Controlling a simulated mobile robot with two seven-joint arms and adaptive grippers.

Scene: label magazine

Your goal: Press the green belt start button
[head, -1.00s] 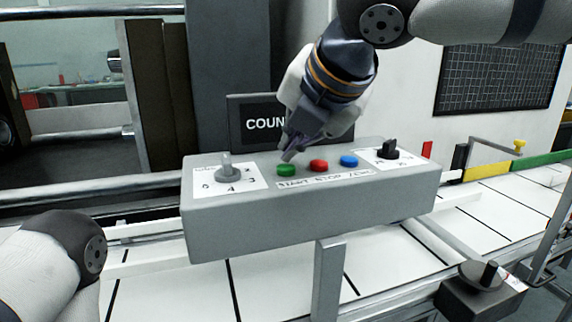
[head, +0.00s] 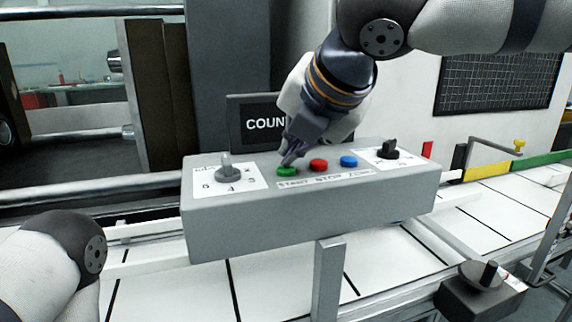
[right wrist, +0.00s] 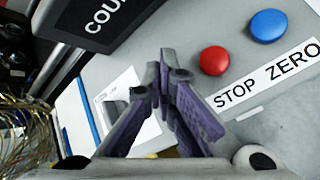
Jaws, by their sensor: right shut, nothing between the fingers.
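The green button (head: 287,172) sits on the sloped top of the grey control box (head: 310,215), left of the red button (head: 319,165) and the blue button (head: 349,161). My right gripper (head: 287,163) is shut and empty. Its fingertips point down at the green button and overlap its upper edge in the head view; I cannot tell whether they press it. In the right wrist view the closed fingers (right wrist: 165,62) hide the green button, while the red button (right wrist: 214,61) and blue button (right wrist: 269,26) show to the right. My left arm shows at lower left, its gripper out of view.
A left dial (head: 229,172) and a black knob (head: 389,150) flank the buttons. A dark display (head: 262,123) reading "COUN" stands behind the box. The white conveyor belt (head: 185,290) runs below it. A second small box with a knob (head: 482,290) is at lower right.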

